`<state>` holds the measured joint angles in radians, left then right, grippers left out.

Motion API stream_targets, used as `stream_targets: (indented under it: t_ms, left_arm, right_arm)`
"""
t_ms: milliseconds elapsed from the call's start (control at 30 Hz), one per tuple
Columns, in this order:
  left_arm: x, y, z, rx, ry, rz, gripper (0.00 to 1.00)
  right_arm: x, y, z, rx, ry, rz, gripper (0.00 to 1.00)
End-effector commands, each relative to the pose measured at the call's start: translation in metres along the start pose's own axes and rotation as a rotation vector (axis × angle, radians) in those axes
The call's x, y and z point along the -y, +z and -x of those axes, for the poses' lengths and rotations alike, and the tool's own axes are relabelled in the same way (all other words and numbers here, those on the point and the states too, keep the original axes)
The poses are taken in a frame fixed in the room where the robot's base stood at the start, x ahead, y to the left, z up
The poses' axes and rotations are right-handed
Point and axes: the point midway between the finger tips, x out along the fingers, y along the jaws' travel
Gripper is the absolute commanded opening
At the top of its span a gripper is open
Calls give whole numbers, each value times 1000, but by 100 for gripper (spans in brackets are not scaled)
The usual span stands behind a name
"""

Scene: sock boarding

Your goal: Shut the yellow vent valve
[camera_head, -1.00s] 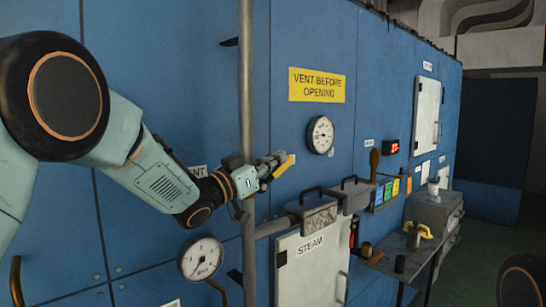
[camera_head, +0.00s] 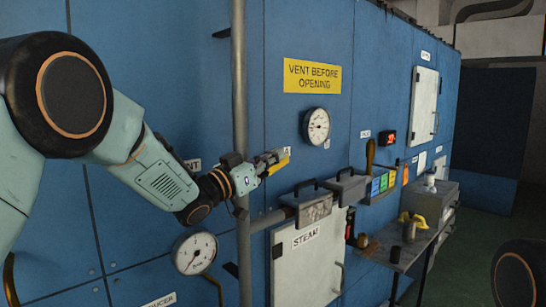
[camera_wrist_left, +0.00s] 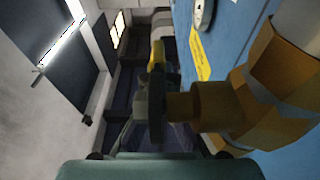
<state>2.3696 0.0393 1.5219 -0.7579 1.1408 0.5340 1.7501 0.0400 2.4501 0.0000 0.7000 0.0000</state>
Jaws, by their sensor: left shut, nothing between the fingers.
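The yellow vent valve lever (camera_head: 279,165) is beside the upright grey pipe, near the wall. It lies slanted, rising slightly to the right, just under my left gripper's fingers. My left gripper (camera_head: 271,156) is shut and empty, right against or very near the lever; I cannot tell if they touch. In the left wrist view the shut dark fingers (camera_wrist_left: 151,95) are next to a brass valve body (camera_wrist_left: 207,104), and a yellow tip (camera_wrist_left: 158,54) shows beyond them. My right gripper is out of view.
The upright pipe (camera_head: 240,90) stands close to my left wrist. A pressure gauge (camera_head: 195,252) is below, another gauge (camera_head: 317,125) to the right under the yellow sign (camera_head: 312,76). Lidded grey boxes (camera_head: 312,203) are right of the valve. A side shelf (camera_head: 400,248) holds small items.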

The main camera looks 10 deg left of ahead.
Motion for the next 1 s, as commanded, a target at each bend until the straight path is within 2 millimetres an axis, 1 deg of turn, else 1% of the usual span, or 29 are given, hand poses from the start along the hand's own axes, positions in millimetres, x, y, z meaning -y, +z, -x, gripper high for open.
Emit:
stream_targets:
  t_ms: [800,933,1000]
  left_arm:
    - [0,0,-1,0,0,0,0]
    - [0,-4,-2,0,0,0,0]
    - [-1,-9,-4,0,0,0,0]
  right_arm:
    - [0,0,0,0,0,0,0]
    - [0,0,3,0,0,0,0]
    - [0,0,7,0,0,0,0]
